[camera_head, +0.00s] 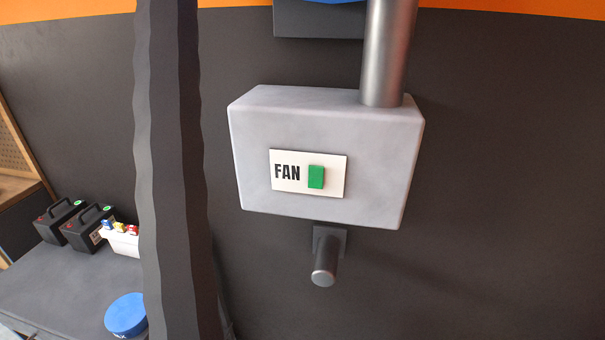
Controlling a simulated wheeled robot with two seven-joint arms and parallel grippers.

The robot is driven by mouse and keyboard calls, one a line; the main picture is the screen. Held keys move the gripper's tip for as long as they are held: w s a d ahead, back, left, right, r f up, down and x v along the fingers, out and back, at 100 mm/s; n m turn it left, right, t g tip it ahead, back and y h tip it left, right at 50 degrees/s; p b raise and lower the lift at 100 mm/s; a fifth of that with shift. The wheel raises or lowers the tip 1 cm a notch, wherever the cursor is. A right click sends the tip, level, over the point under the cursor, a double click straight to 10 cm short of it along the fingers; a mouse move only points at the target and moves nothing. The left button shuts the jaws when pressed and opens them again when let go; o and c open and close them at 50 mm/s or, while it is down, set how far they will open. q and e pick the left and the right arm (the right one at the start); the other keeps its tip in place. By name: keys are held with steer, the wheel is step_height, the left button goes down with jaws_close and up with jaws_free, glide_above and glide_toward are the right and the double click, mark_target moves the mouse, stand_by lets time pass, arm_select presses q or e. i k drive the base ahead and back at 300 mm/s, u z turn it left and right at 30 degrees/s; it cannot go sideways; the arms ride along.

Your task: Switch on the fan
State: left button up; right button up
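A grey box (330,115) is mounted on the dark wall in the middle of the view. Its front carries a white label plate (289,187) marked "FAN". A green switch (316,177) sits at the right of the lettering on that plate. I cannot tell which position the switch is in. The fan itself cannot be made out. Neither of my grippers is in view, and nothing covers the switch.
A metal pipe (387,55) rises from the box, and a dark peg (324,268) sticks out below it. A dark ribbed column (170,170) stands left. Black batteries (88,228) and a blue round object (126,314) are at lower left. The wall right of the box is clear.

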mark_target(316, 173)
steer(key=z, duration=1.85)
steer(key=k, duration=1.15)
steer(key=u, duration=2.1)
steer(key=i, duration=0.5)
